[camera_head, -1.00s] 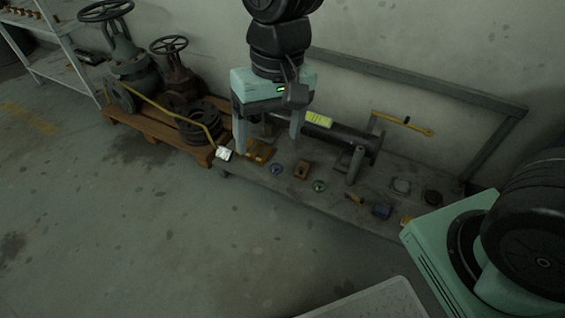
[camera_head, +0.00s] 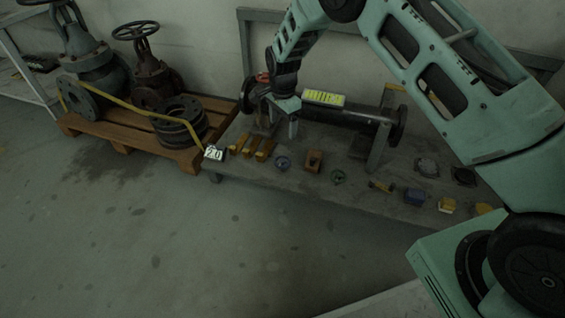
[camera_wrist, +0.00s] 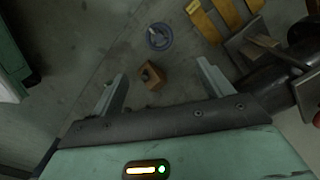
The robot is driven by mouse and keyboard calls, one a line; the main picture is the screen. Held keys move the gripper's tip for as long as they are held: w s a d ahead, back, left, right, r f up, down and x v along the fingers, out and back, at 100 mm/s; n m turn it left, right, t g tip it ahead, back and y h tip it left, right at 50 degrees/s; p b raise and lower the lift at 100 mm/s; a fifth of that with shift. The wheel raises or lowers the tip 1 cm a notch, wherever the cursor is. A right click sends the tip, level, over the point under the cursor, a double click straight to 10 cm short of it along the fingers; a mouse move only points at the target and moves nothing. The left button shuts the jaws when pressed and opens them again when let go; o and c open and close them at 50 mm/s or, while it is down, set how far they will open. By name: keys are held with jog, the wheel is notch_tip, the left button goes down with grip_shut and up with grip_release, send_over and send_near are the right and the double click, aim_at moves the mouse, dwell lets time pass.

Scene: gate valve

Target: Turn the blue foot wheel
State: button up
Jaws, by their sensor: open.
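The small blue wheel (camera_head: 283,163) lies on the low grey bench (camera_head: 255,178), between yellow pieces and a brown block. In the wrist view the blue wheel (camera_wrist: 159,37) shows at the upper middle, its ring and spokes facing the camera. My gripper (camera_head: 284,122) is above the bench, behind the blue wheel in the head view; one finger shows clearly there. In the wrist view my gripper (camera_wrist: 161,76) has its fingers wide apart with nothing held. The brown block (camera_wrist: 152,75) appears between the fingers, beyond them, and the wheel is past it.
A dark pipe (camera_head: 360,121) with flanges stands behind the wheel. A white tag (camera_head: 214,153) stands at the bench's left end. A pallet (camera_head: 125,137) holds large valves. The front floor is open.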

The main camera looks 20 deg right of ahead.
aim_at(283, 160)
notch_tip(283, 160, down, 16)
jog(key=b, duration=0.8)
jog(key=shift+f, duration=0.1)
jog(key=c, duration=1)
jog(key=shift+s+n+p, duration=0.1)
jog(key=shift+n+p, duration=0.2)
jog(key=shift+p, duration=0.15)
